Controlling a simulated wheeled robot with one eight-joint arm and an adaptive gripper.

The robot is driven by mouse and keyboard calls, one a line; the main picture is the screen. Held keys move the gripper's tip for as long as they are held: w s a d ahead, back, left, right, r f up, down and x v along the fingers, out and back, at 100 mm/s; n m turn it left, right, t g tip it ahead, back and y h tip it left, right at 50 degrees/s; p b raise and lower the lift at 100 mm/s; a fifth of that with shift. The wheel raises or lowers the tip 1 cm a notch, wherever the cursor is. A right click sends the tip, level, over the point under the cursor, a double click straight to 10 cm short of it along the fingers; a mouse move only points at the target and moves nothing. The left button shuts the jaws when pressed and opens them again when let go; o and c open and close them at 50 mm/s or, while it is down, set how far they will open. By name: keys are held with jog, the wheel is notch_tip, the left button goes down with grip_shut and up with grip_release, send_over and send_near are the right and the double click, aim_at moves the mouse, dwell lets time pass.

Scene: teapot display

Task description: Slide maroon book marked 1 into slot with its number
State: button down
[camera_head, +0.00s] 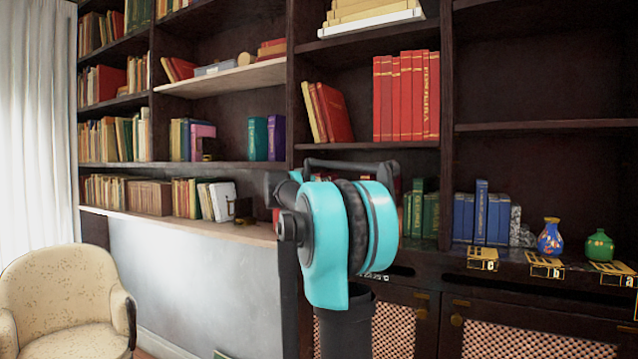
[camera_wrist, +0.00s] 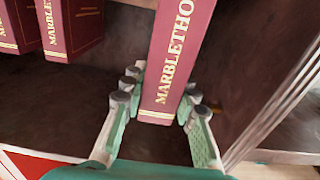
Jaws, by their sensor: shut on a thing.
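A maroon book (camera_wrist: 176,60) with gold lettering reading "MARBLETHO…" stands at the top centre of the wrist view, its spine facing me. The fingers of my gripper (camera_wrist: 159,98) are on both sides of the lower spine, shut on the book. No number shows on the visible part of the spine, and its upper end is cut off. I cannot make out a slot marked 1. In the head view, my arm hides the gripper and the held book.
In the wrist view, similar maroon books (camera_wrist: 75,28) stand to the left, with a gap of dark shelf between. A dark upright panel (camera_wrist: 250,75) is close on the right. The head view shows blue books (camera_head: 481,213), a blue vase (camera_head: 550,238) and a green vase (camera_head: 599,246).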

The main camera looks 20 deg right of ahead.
jog(key=x, duration=0.8)
jog(key=shift+w+d, duration=0.15)
jog(key=shift+d, duration=0.05)
dwell(3.1)
jog(key=c, duration=1.1)
grip_release()
jog(key=v, duration=1.2)
jog(key=shift+f, duration=0.1)
